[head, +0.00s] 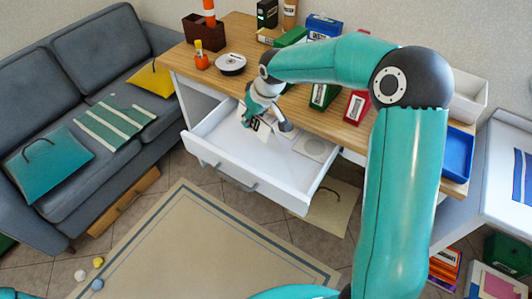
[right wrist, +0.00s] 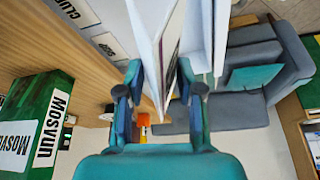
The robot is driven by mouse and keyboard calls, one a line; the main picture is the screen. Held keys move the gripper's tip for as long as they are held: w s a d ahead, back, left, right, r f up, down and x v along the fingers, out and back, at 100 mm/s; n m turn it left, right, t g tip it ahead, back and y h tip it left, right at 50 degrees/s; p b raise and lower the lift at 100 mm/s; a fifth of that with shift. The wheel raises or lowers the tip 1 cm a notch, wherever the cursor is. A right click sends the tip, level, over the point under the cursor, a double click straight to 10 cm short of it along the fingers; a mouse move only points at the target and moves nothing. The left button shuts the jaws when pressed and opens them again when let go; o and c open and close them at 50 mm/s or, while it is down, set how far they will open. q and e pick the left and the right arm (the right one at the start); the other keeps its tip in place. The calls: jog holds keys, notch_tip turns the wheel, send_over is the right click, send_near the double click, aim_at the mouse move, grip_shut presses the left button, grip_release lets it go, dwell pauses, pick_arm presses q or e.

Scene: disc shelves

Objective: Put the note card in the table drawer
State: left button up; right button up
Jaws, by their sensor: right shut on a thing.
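The table drawer (head: 218,159) is pulled out from under the wooden tabletop and shows as a white open tray. My right gripper (head: 262,120) reaches down over the back left part of the drawer. It is shut on the note card (head: 255,124), a thin pale card with dark print. In the right wrist view the card (right wrist: 166,50) stands nearly edge-on between the fingers (right wrist: 158,85). I cannot tell whether the card touches the drawer floor. My left gripper is out of view.
A pale square sleeve (head: 315,148) lies in the drawer's right part. The wooden tabletop (head: 228,88) holds a spindle of discs (head: 231,64), an orange cup (head: 201,61), and several green and red boxes. A grey sofa (head: 70,80) stands left. Rug (head: 190,245) covers the floor in front.

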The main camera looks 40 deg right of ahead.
jog(key=d+r+n+b, duration=0.1)
jog(key=d, duration=0.1)
jog(key=d+r+n+b, duration=0.1)
jog(key=d, duration=0.1)
jog(key=d+n+y+b, duration=0.1)
jog(key=d, duration=0.2)
jog(key=shift+w+r, duration=0.3)
jog(key=shift+r, duration=0.1)
send_over(268, 148)
jog(key=s, duration=0.1)
jog(key=f, duration=0.9)
jog(key=f+b, duration=0.1)
jog(key=f, duration=0.4)
jog(key=shift+s+d, duration=0.1)
jog(key=shift+d, duration=0.2)
jog(key=shift+f, duration=2.75)
jog(key=shift+c, duration=0.4)
jog(key=o, duration=0.8)
jog(key=shift+o, duration=0.2)
jog(key=shift+r, duration=0.1)
jog(key=v, duration=1.2)
jog(key=shift+d, duration=0.1)
